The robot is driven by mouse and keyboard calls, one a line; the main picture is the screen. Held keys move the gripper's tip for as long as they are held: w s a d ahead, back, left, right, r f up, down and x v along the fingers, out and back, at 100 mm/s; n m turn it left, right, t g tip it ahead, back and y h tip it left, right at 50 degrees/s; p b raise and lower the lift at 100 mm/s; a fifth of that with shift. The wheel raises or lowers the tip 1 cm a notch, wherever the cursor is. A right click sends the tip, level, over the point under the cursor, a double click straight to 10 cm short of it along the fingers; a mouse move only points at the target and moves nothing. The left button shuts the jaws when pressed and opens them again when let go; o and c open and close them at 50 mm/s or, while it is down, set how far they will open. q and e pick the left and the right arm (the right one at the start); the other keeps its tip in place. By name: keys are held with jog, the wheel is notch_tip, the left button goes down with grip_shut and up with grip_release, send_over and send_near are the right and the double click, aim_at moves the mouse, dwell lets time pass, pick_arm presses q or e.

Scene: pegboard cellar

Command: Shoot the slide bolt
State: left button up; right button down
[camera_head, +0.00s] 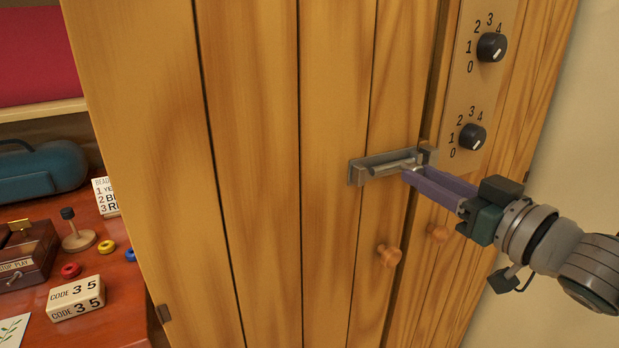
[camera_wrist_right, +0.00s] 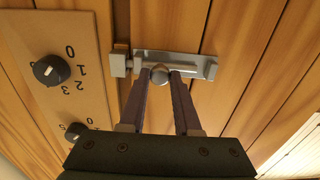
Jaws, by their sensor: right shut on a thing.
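The grey metal slide bolt (camera_head: 372,164) is mounted level across a wooden cabinet door, near the gap to the neighbouring door. Its keeper (camera_head: 429,154) sits on the other side of that gap; it also shows in the wrist view (camera_wrist_right: 118,66). My right gripper (camera_head: 414,172) reaches in from the right with its purple fingers at the bolt. In the right wrist view the fingers are shut on the bolt's round knob (camera_wrist_right: 160,74), one on each side. The rod's end lies close to the keeper; whether it is inside I cannot tell. My left gripper is out of view.
A panel (camera_head: 473,80) with two black dials stands just right of the bolt. Two round wooden door knobs (camera_head: 388,256) are below it. At the left, a desk (camera_head: 110,272) holds a code block (camera_head: 76,298), a box and small items.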

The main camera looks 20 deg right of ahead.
jog(key=shift+d, duration=0.3)
jog(key=shift+f, duration=0.1)
jog(key=c, duration=0.8)
grip_release()
jog(key=shift+d, duration=0.1)
jog(key=shift+o, duration=1)
jog(key=shift+s, duration=0.1)
jog(key=s, duration=0.9)
jog(key=shift+s+d, duration=0.35)
